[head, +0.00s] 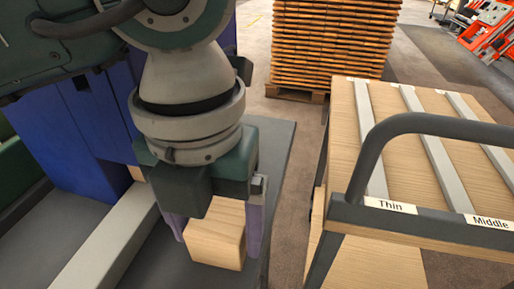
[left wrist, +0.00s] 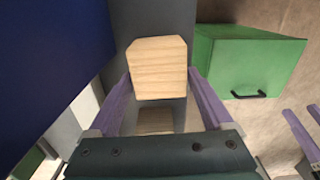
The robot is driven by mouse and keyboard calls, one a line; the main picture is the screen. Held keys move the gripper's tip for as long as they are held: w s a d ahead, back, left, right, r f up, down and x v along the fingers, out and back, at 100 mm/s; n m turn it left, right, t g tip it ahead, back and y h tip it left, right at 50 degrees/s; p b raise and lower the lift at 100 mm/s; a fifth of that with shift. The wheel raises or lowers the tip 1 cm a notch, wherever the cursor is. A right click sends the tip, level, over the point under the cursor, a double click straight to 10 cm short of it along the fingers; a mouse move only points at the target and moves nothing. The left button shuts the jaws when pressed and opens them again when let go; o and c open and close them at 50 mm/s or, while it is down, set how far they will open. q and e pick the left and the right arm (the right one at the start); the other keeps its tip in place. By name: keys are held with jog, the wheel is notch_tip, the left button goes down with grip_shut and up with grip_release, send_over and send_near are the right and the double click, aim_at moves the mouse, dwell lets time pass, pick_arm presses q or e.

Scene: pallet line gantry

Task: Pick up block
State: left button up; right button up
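The pale wooden block (head: 214,235) hangs low in the middle of the head view, between the purple fingers of my left gripper (head: 215,240). It also shows in the left wrist view (left wrist: 159,70). There the fingertips of my left gripper (left wrist: 159,78) meet its two sides, and the gripper looks shut on it. The block's lower end reaches past the fingertips. Another piece of wood (left wrist: 155,120) shows below it in the wrist view, partly hidden. My right gripper (left wrist: 299,112) shows only at the right edge of the wrist view, with its fingers apart and nothing between them.
A wooden-topped bench with metal strips (head: 404,135), a dark rail and labels "Thin" and "Middle" stands at the right. Stacked pallets (head: 330,45) stand behind. A blue structure (head: 65,150) and a pale beam (head: 110,240) are at the left. A green box (left wrist: 250,60) has a black handle.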

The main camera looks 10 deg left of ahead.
pick_arm(q)
jog(key=c, duration=1.1)
pick_arm(e)
jog(key=shift+a, duration=0.1)
